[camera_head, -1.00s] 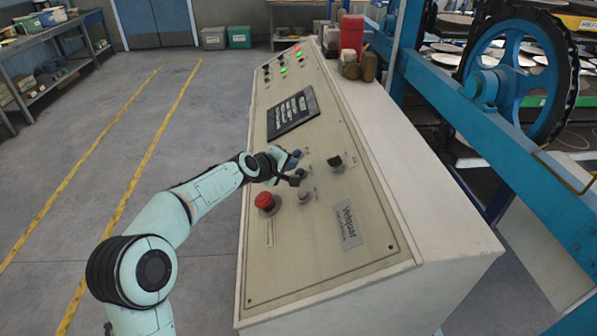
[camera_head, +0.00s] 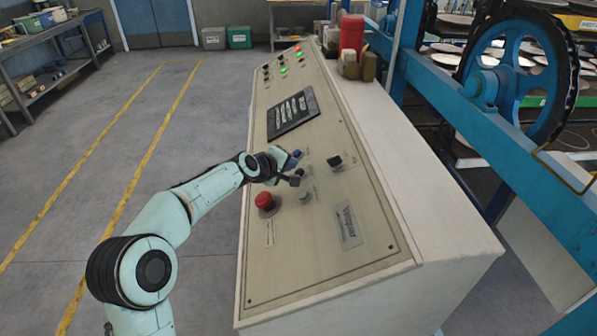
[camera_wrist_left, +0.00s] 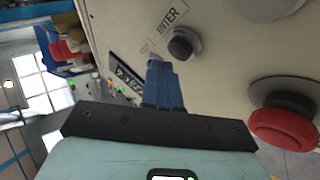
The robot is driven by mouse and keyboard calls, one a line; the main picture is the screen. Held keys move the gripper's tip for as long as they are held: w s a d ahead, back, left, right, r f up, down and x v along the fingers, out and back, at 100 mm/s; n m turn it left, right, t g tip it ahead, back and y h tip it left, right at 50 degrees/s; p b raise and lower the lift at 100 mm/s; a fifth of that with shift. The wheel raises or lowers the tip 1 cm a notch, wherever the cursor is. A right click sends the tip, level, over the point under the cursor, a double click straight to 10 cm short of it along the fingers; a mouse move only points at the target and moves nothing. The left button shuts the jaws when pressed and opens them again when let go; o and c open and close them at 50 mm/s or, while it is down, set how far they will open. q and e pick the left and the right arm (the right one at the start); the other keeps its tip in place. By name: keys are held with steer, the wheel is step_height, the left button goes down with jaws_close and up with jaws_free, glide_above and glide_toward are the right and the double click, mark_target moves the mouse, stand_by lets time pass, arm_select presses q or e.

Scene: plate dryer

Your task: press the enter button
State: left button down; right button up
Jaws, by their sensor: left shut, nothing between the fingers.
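The enter button (camera_wrist_left: 184,43) is a small dark round button on the beige panel, beside a printed ENTER label (camera_wrist_left: 170,15) in the left wrist view. My left gripper (camera_wrist_left: 158,64) is shut and empty. Its blue fingertips appear just left of and below the button in that view, with a visible gap in the picture; depth is hard to judge. In the head view my left gripper (camera_head: 298,166) is over the middle of the sloped control panel (camera_head: 290,235), and the enter button cannot be made out clearly there. My right gripper is not in view.
A red mushroom button (camera_head: 264,200) and a grey button (camera_head: 304,194) sit just below the gripper. A black switch (camera_head: 335,161) is to its right. A dark screen (camera_head: 292,113) lies farther up the panel. Open floor is on the left.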

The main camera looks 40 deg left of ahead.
arm_select(q)
steer(key=shift+f, duration=0.1)
stand_by(0.5)
steer(key=shift+w+d+f, duration=0.15)
steer(key=shift+d+f, duration=0.05)
steer(key=shift+f, duration=0.05)
steer(key=shift+w+d+f+b, duration=0.2)
steer(key=shift+f+b, duration=0.1)
steer(key=shift+f, duration=0.15)
stand_by(0.9)
steer(key=shift+s+r, duration=0.1)
steer(key=shift+s+a+r, duration=0.25)
steer(key=shift+a+r, duration=0.1)
steer(key=shift+r, duration=0.35)
steer(key=shift+s+a+r+p, duration=0.15)
steer(key=shift+s+a+r, duration=0.15)
steer(key=shift+r, duration=0.4)
steer(key=shift+s+a+r+p, duration=0.25)
steer(key=shift+a+r, duration=0.1)
steer(key=shift+r, duration=0.4)
steer(key=shift+s+a+r+p, duration=0.1)
steer(key=shift+s+a+r, duration=0.2)
steer(key=shift+r, duration=0.4)
